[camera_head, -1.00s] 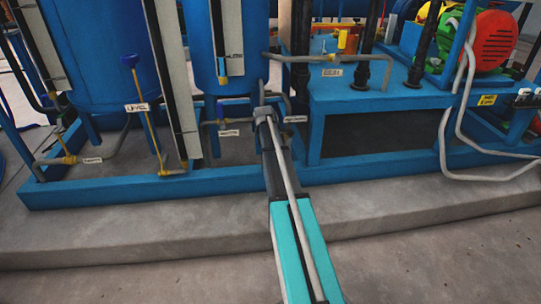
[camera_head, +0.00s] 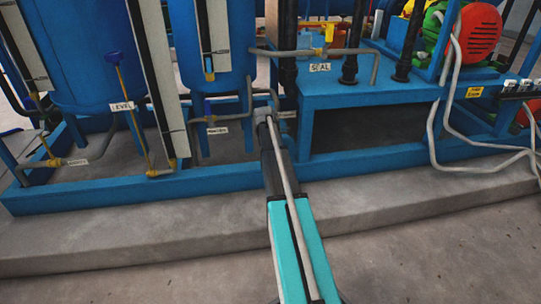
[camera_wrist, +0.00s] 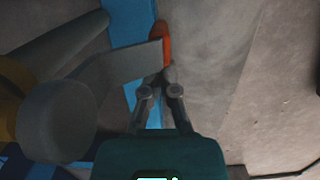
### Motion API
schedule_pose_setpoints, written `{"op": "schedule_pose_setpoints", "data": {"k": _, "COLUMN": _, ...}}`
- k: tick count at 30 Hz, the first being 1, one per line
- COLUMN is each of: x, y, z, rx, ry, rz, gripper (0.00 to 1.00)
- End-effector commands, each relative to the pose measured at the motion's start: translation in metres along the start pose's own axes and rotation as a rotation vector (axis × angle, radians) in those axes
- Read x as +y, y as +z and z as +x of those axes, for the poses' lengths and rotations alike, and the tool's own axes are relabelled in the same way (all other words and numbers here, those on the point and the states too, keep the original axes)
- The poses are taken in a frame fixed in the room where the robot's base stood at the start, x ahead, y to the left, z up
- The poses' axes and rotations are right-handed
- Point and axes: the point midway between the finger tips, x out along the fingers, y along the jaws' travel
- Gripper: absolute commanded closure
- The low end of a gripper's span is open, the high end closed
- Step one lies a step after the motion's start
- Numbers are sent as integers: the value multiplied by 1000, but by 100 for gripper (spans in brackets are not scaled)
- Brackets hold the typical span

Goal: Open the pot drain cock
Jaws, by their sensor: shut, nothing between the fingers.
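In the wrist view an orange-red handle (camera_wrist: 161,42) stands just beyond my gripper (camera_wrist: 167,76). It may be the handle of the pot drain cock, but I cannot tell for sure. My gripper's fingers are together and hold nothing. Their tips are close to the handle's near end; I cannot tell whether they touch it. A flat grey plate (camera_wrist: 135,62) lies left of the handle. In the head view my gripper is hidden at the end of my arm, by the pipes under the smaller blue tank (camera_head: 215,45).
A large grey round part (camera_wrist: 58,120) is close on the left in the wrist view. The blue skid frame (camera_head: 225,178) runs across the front. A blue-handled valve (camera_head: 208,108) stands left of my arm, and a blue bench (camera_head: 345,98) right. The concrete floor (camera_head: 430,250) is clear.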

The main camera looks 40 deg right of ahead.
Motion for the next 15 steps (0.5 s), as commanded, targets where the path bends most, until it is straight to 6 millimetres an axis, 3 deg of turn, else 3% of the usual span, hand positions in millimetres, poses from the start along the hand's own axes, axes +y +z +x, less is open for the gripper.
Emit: {"op": "schedule_pose_setpoints", "data": {"k": 15, "x": 0, "y": 18, "z": 7, "rx": -2, "ry": -1, "rz": 2, "gripper": 100}}
